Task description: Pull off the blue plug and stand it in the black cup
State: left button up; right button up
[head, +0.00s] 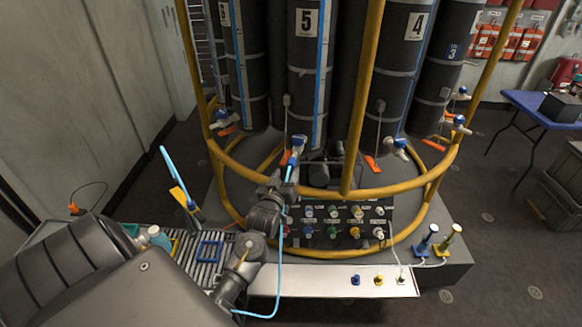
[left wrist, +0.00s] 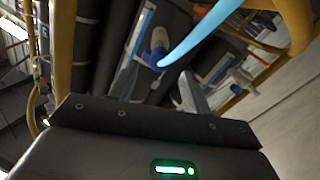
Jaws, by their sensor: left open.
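My left gripper (head: 292,168) is open and in front of the cylinder marked 5. Its fingers (left wrist: 162,82) point up toward a blue-and-white fitting (left wrist: 158,48), which also shows in the head view (head: 299,145). A light blue hose (left wrist: 205,32) crosses the wrist view beside that fitting. I cannot tell whether the fingers touch the fitting, and nothing is clearly between them. This blue fitting may be the blue plug; a small blue piece (head: 356,280) also stands on the white ledge. I cannot make out a black cup for certain. My right gripper is out of view.
A yellow rail (head: 290,196) curves around the black cylinders, close to my left arm. A panel of coloured connectors (head: 333,222) sits below. A blue frame (head: 208,250) lies on rollers at left.

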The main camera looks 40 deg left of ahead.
aim_at(290, 167)
pick_arm(q)
jog(key=shift+b+x, duration=0.45)
jog(key=shift+x, duration=2.1)
jog(key=shift+p, duration=0.35)
jog(key=shift+c, duration=0.5)
grip_shut()
jog(key=shift+p+v, duration=0.95)
jog(key=shift+v, duration=0.65)
jog(key=shift+p+v, duration=0.65)
jog(key=shift+v, duration=0.8)
